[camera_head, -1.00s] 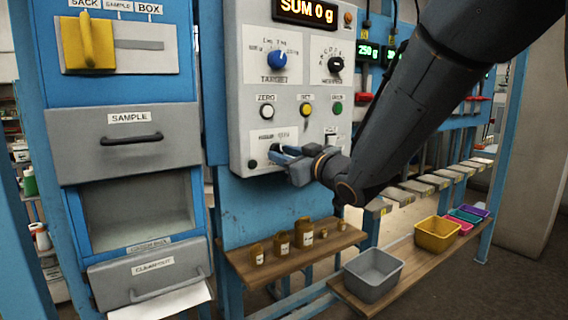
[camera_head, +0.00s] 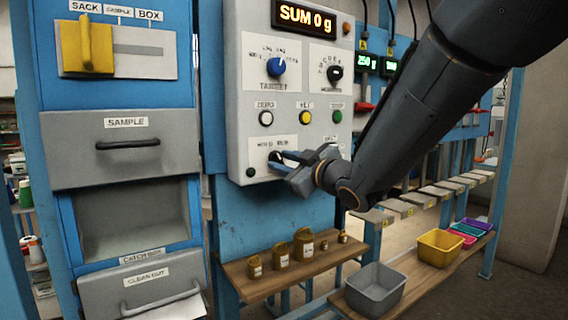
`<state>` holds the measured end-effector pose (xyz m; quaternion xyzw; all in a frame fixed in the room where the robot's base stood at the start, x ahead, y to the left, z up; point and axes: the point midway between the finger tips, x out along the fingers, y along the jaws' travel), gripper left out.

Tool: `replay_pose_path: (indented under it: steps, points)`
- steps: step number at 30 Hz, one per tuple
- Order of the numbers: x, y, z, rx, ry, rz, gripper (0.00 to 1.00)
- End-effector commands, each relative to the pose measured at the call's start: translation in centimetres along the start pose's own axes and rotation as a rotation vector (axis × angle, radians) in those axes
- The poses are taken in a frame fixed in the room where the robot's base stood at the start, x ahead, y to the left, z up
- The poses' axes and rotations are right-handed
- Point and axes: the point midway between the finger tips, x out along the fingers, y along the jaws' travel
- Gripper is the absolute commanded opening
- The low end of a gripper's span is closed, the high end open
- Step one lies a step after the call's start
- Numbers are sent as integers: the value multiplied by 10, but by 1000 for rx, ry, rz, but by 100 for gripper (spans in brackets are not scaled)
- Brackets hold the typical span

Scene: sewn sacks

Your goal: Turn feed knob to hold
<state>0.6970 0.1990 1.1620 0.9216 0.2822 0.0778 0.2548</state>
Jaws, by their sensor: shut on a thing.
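The feed knob (camera_head: 274,157) is a small dark knob on the lower left of the grey control panel (camera_head: 243,120), under a label that reads HOLD and RUN. My gripper (camera_head: 280,160) reaches it from the right, with its blue-grey fingers shut on the knob. The fingers hide most of the knob, so I cannot tell which way its pointer faces. The display (camera_head: 304,17) above reads SUM 0 g.
A blue TARGET knob (camera_head: 276,67), a black knob (camera_head: 334,73) and white, yellow and green buttons sit above my gripper. A wooden shelf (camera_head: 262,287) below holds several brown weights. A grey bin (camera_head: 375,288) stands lower right.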

Motion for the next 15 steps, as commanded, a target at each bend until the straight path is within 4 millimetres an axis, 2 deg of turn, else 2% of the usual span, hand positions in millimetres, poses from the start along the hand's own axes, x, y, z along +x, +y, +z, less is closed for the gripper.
replay_pose_path:
  steps: [3, 4, 6, 15]
  points:
    - [0, 1, -2, -1, 3, 1, 7]
    - [0, 1, -2, -1, 3, 1, 35]
    - [0, 1, -2, -1, 3, 1, 46]
    - [-1, 0, 0, 0, 1, 1, 47]
